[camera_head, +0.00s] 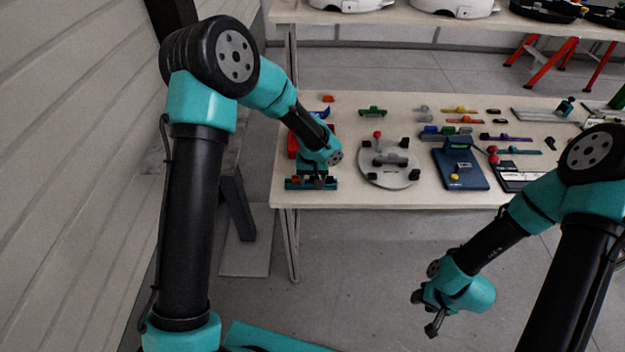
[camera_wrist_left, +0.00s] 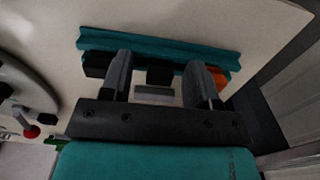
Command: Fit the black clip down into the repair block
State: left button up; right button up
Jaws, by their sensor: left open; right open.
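A teal rail-like holder (camera_head: 292,185) lies at the front left edge of the table; it also shows in the left wrist view (camera_wrist_left: 150,42). A black piece (camera_wrist_left: 159,75), which looks like the black clip, sits at the holder between my left fingers. My left gripper (camera_head: 318,181) is open over it, one finger on each side; in the left wrist view the gripper (camera_wrist_left: 157,85) shows no clear grip contact. A navy block (camera_head: 468,178) with a yellow knob stands further right; I cannot tell whether it is the repair block. My right gripper (camera_head: 430,314) is open and empty, in front of the table.
Another black piece (camera_wrist_left: 97,64) and an orange piece (camera_wrist_left: 217,76) sit along the teal holder. A round grey plate (camera_head: 387,178) with black fittings lies to its right. Several small coloured parts fill the table behind.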

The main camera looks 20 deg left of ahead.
pick_arm(q)
jog(key=shift+c, duration=0.4)
jog(key=c, duration=0.9)
jog(key=shift+r, duration=0.15)
jog(key=shift+r, duration=0.65)
jog(key=shift+s+d+r, duration=0.1)
jog(key=shift+s+r, duration=0.15)
jog(key=shift+r, duration=0.3)
jog(key=shift+s+d+r, duration=0.1)
jog(key=shift+s+r, duration=0.1)
jog(key=shift+r, duration=0.3)
jog(key=s+d+r, duration=0.1)
jog(key=s+d, duration=0.3)
jog(key=s, duration=1)
jog(key=shift+s+r, duration=0.15)
jog(key=shift+s, duration=0.1)
jog(key=shift+w, duration=0.1)
